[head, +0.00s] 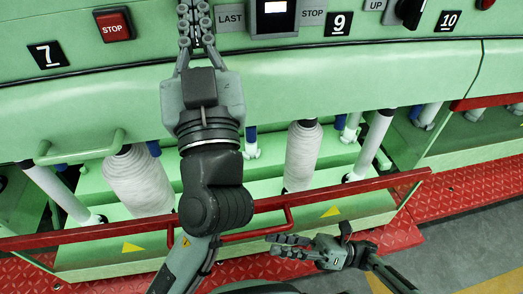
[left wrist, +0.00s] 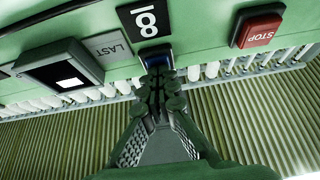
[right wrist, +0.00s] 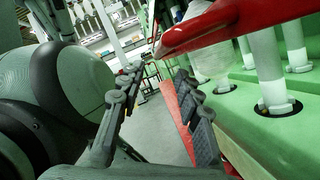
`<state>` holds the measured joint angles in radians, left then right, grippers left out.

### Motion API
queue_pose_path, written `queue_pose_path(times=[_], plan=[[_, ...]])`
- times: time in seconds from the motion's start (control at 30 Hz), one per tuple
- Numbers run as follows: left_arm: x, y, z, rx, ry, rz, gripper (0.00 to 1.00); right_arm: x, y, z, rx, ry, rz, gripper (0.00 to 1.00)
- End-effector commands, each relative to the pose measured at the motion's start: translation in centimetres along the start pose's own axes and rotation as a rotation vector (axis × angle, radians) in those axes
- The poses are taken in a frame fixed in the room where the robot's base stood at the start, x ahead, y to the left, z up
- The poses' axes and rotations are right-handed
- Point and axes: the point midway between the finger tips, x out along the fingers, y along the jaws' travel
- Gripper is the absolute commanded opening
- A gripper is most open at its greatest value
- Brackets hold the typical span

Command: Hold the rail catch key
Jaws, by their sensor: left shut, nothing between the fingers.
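I cannot pick out the rail catch key for certain. A small blue piece (left wrist: 157,60) sits on the green panel below a black number plate, right at the tips of my left gripper (left wrist: 157,85); I cannot tell whether it is the key. In the head view the left gripper (head: 193,20) is at the panel between the red STOP button and the LAST plate, fingers together, hiding what is behind them. My right gripper (head: 276,246) is low, in front of the red rail (head: 340,191). Its fingers (right wrist: 158,76) are apart and empty in the right wrist view.
The green machine panel (head: 300,75) fills the back, with a red STOP button (head: 114,25), a small screen (head: 275,16) and a black knob (head: 409,12). White bobbins (head: 302,155) stand below it. Free floor (head: 470,240) lies at the lower right.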

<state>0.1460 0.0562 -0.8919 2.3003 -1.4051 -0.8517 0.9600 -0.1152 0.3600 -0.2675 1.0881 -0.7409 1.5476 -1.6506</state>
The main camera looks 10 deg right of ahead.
Motion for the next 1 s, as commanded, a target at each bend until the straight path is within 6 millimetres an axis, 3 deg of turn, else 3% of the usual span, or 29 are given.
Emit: queue_pose_path(times=[0.37, 0.5, 0.63, 0.77, 1.0], plan=[[0.0, 0.0, 0.0, 0.0, 0.0, 0.0, 0.0, -0.8, 0.0, 0.0, -0.001, 0.0, 0.0, 0.34], [0.0, 0.0, 0.0, 0.0, 0.0, 0.0, 0.0, -1.1, 0.1, 0.3, -0.017, 0.027, 0.012, 0.18], [0.0, 0.0, 0.0, 0.0, 0.0, 0.0, 0.0, -2.4, 1.1, 1.4, -0.103, 0.173, 0.077, 0.02], [0.0, 0.0, 0.0, 0.0, 0.0, 0.0, 0.0, -5.9, 2.9, 2.8, -0.244, 0.461, 0.206, 0.0], [0.0, 0.0, 0.0, 0.0, -0.001, 0.0, 0.0, -16.6, 7.0, 6.9, -0.439, 1.081, 0.48, 0.0]])
